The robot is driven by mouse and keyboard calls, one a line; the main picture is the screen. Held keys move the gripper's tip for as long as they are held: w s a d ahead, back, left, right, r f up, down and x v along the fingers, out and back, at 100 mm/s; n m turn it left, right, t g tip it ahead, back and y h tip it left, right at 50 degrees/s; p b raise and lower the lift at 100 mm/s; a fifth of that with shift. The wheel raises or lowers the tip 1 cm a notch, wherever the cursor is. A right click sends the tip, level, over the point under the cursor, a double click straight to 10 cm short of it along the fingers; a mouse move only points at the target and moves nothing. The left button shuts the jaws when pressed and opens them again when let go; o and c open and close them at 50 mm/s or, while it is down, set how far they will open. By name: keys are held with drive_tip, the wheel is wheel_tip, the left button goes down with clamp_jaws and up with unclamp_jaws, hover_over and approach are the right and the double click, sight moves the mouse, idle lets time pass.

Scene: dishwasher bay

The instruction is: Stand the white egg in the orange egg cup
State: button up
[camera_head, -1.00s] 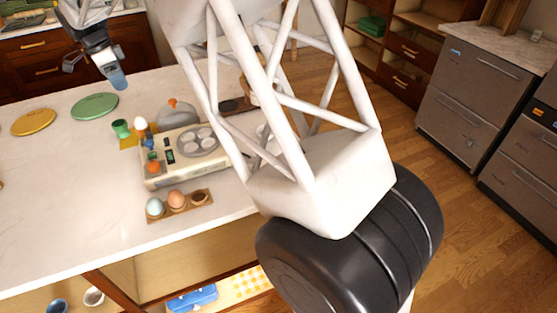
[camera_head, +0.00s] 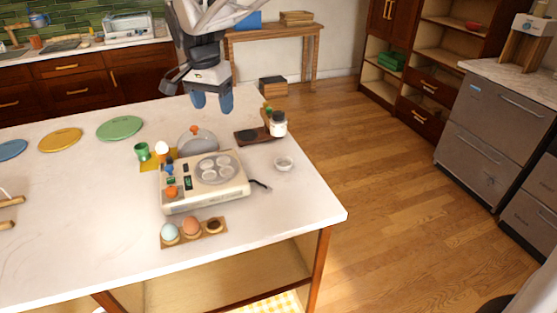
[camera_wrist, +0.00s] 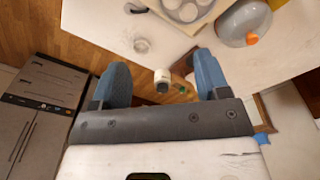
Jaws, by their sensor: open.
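A white egg (camera_head: 162,147) sits upright at the back left of the egg cooker (camera_head: 206,197), beside a green egg cup (camera_head: 142,151) on a yellow mat (camera_head: 150,166). What is directly under the egg is too small to tell. A small orange item (camera_head: 171,191) shows at the cooker's front left; I cannot tell whether it is a cup or a knob. My gripper (camera_head: 212,104) is open and empty, high at the back of the table, right of the egg. In the wrist view my gripper (camera_wrist: 163,85) has nothing between its blue fingers; egg and orange item are out of view there.
A grey domed lid (camera_head: 197,143) with an orange knob stands behind the cooker. A white jar (camera_head: 278,124) and small bowl (camera_head: 284,164) are to the right. An egg rack (camera_head: 194,233) holds a bluish and a brown egg in front. Plates (camera_head: 119,128) lie left.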

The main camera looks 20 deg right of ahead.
drive_tip(key=s+d+f+n, duration=0.2)
drive_tip(key=s+d, duration=0.1)
drive_tip(key=s, duration=0.6)
drive_tip(key=s+d+f+n+t, duration=0.1)
drive_tip(key=s+d+f+n, duration=0.2)
drive_tip(key=s, duration=0.7)
drive_tip(key=s+d+f+n+t, duration=0.1)
drive_tip(key=s+d+f+n, duration=0.2)
drive_tip(key=s, duration=0.7)
drive_tip(key=shift+d+y, duration=0.3)
drive_tip(key=shift+d, duration=0.25)
